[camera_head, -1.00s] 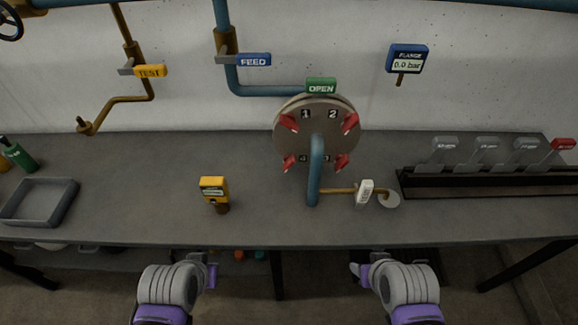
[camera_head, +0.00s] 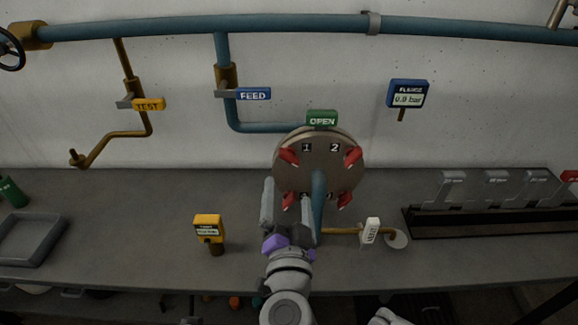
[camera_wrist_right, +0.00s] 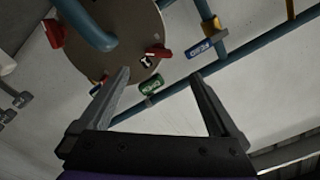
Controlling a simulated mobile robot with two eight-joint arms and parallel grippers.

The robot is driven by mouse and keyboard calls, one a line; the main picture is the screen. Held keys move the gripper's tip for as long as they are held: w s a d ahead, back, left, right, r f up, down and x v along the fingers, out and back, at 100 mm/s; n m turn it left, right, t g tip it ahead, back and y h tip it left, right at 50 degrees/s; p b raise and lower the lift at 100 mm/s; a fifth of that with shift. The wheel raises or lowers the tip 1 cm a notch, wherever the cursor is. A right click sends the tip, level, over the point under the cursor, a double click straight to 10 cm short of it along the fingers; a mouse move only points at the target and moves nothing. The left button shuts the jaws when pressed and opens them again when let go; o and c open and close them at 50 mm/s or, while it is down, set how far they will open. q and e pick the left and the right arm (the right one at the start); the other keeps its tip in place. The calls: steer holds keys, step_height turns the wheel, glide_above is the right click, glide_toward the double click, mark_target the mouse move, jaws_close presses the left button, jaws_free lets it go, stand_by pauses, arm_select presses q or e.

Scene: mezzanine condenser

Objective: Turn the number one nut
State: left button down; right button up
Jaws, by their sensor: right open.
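The number one nut (camera_head: 289,156) is a red winged nut at the upper left of the round flange (camera_head: 325,178), beside the label 1. It also shows in the right wrist view (camera_wrist_right: 157,51), between the fingers' lines and beyond their tips. My right gripper (camera_head: 288,190) is open and empty, below the number one nut in the head view. Its fingers lie on either side of the lower left nut in the picture and partly hide it. In the right wrist view the open fingers (camera_wrist_right: 160,74) point at the flange.
A blue pipe (camera_head: 318,196) comes out of the flange centre, close to the right finger. A green OPEN sign (camera_head: 322,118) tops the flange. A yellow device (camera_head: 208,228) and a white tag (camera_head: 370,231) stand either side. The bench left of the flange is mostly clear.

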mark_target(289, 162)
steer(key=w, duration=1)
steer(key=shift+w, duration=0.4)
steer(key=c, duration=1.4)
steer(key=shift+o, duration=0.2)
